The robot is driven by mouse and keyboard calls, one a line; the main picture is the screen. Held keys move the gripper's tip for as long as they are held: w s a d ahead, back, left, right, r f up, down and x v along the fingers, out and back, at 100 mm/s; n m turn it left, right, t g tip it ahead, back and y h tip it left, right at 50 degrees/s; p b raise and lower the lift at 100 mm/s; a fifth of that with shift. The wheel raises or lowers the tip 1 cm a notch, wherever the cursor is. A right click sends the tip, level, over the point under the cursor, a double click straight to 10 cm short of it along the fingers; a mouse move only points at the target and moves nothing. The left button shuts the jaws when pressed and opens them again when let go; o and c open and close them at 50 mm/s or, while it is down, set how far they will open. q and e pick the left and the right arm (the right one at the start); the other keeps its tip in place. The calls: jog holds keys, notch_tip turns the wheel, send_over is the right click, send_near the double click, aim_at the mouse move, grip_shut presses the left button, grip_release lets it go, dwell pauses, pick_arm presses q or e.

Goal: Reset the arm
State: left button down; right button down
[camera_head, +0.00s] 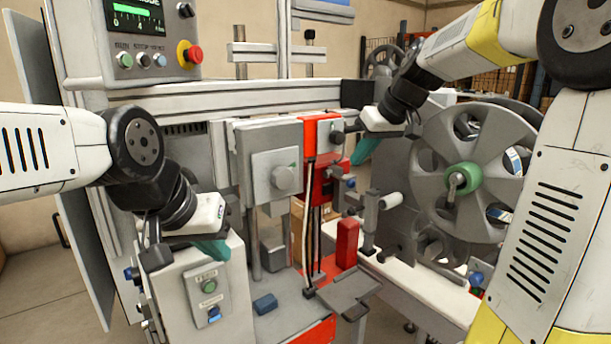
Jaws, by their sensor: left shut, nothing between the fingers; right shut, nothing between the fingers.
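My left gripper (212,249) comes in from the left on its white and black arm. Its teal fingers are shut and empty, in front of the grey control box (190,285) with a green and a blue button. My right gripper (362,152) reaches in from the upper right. Its teal fingers are shut and empty, to the right of the red and grey machine head (322,132). Neither gripper visibly holds anything.
A large grey reel (420,180) with a green hub (462,183) stands at the right, partly behind my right arm. A control panel with a red stop button (193,54) is at the upper left. A red block (347,243) and a blue block (265,303) sit low in the middle.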

jog(key=s+f+m+h, duration=0.1)
jog(key=s+f, duration=0.3)
jog(key=s, duration=0.8)
jog(key=s+d+f+m+h, duration=0.1)
jog(key=s+f+m, duration=0.3)
jog(key=s, duration=0.9)
jog(key=shift+f+t, duration=0.25)
jog(key=shift+t, duration=0.05)
